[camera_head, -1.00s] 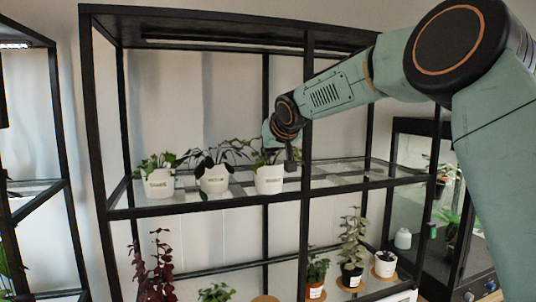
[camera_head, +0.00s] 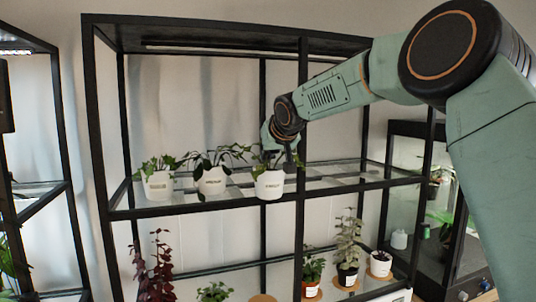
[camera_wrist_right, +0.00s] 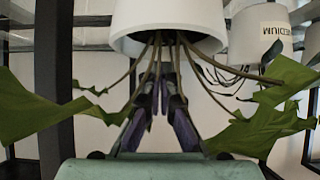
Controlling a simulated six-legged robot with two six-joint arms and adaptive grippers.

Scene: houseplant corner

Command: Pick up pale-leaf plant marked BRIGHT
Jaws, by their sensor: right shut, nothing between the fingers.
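My right gripper (camera_head: 291,158) is at the upper shelf, shut and empty, above the rim of the rightmost white pot (camera_head: 270,186). In the right wrist view the fingers (camera_wrist_right: 165,88) point in among the stems under this pot's rim (camera_wrist_right: 168,24), which appears upside down. Its plant has green leaves (camera_wrist_right: 262,132); its label in the head view is too small to read surely. A plant with pale grey-green leaves (camera_head: 348,238) stands on the lower shelf in a dark pot with a white label, also unreadable. My left gripper is not in view.
Two more white potted plants stand left on the upper shelf; the nearer one, MEDIUM (camera_head: 212,181), shows its label in the wrist view (camera_wrist_right: 262,32). A black post (camera_head: 303,120) is close to my gripper. The lower shelf holds several plants and a bare cork disc (camera_head: 263,298).

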